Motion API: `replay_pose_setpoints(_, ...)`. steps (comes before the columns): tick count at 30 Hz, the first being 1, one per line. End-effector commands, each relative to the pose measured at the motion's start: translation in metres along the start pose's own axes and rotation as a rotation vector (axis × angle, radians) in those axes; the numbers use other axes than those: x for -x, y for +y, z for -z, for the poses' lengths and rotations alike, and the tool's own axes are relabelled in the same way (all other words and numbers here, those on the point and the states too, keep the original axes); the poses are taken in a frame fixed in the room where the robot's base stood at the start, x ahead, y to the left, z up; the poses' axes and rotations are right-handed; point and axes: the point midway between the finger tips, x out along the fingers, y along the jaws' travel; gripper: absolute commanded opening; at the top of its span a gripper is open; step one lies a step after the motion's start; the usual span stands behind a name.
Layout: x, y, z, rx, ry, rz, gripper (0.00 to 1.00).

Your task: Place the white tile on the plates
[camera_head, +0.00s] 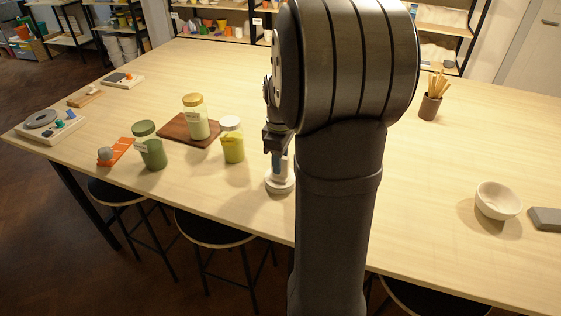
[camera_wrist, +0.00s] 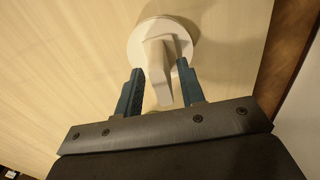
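A pale, round, plate-like base (camera_wrist: 134,44) lies on the table in the wrist view. It also shows in the head view (camera_head: 279,187), below my gripper near the table's front edge. A white upright piece (camera_wrist: 158,72), which looks like the white tile, stands over the base between my gripper's teal fingers. My gripper (camera_wrist: 160,65) has one finger on each side of this piece, very close to it. I cannot tell whether the fingers touch it or whether the tile rests on the base. In the head view my gripper (camera_head: 279,162) is partly hidden by my arm.
A yellow jar with a white lid (camera_head: 232,140) stands just left of my gripper. Another yellow jar (camera_head: 196,117) is on a brown board (camera_head: 174,127), with a green jar (camera_head: 149,146) beside it. A white bowl (camera_head: 497,201) and a brush cup (camera_head: 430,106) stand right.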

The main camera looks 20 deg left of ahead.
Motion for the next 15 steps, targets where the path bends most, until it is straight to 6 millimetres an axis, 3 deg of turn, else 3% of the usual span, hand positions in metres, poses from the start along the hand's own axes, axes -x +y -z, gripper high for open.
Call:
replay_pose_setpoints(9, 0.067, 0.001, 0.0, 0.0, 0.002, -0.005, 0.36)
replay_pose_setpoints(15, 0.1, 0.0, 0.0, 0.0, 0.001, -0.002, 0.36)
